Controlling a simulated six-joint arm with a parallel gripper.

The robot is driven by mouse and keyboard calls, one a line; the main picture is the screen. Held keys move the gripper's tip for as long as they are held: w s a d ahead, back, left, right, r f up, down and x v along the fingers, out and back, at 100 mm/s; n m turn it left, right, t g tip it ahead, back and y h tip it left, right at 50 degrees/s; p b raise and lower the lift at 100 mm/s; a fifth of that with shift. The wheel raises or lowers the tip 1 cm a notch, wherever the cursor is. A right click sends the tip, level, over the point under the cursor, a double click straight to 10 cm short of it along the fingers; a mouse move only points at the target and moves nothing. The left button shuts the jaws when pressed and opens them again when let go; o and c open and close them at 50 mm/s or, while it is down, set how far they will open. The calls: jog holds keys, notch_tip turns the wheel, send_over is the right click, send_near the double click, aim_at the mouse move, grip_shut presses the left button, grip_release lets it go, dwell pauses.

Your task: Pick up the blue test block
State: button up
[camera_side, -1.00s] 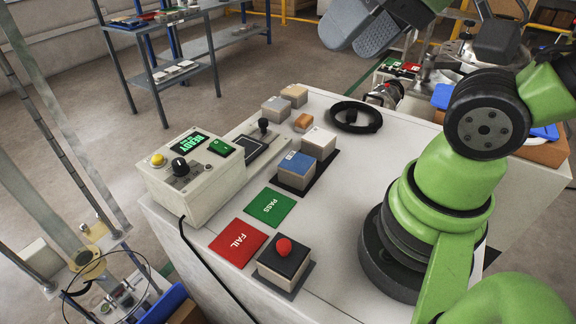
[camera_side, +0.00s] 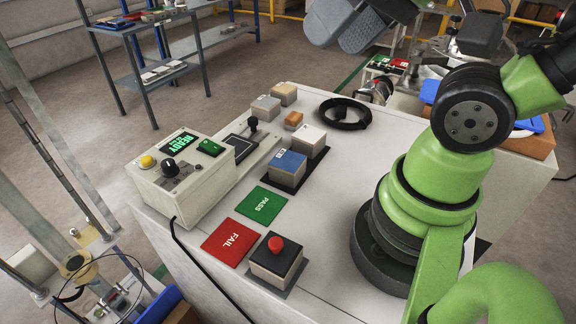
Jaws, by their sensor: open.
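The blue test block (camera_side: 287,168) is a small cube with a blue top and pale sides. It sits on a dark pad (camera_side: 318,161) near the middle of the white worktop, beside a white-topped block (camera_side: 308,138). My gripper (camera_side: 345,22) is at the top edge, above and beyond the far side of the worktop, well apart from the blue block. Its two grey fingers are spread with nothing between them. Its upper part is cut off by the frame.
A control box (camera_side: 181,172) reading READY stands on the left. Green PASS (camera_side: 262,204) and red FAIL (camera_side: 228,242) pads lie in front. A red-button box (camera_side: 275,258), a black ring (camera_side: 345,114) and several small blocks (camera_side: 284,94) share the worktop.

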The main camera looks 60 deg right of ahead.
jog(key=o, duration=0.7)
jog(key=n+g+h, duration=0.2)
jog(key=n+g, duration=0.3)
jog(key=g, duration=0.2)
send_over(285, 159)
notch_tip(285, 159, down, 24)
jog(key=shift+r, duration=0.2)
jog(key=shift+f, duration=2.85)
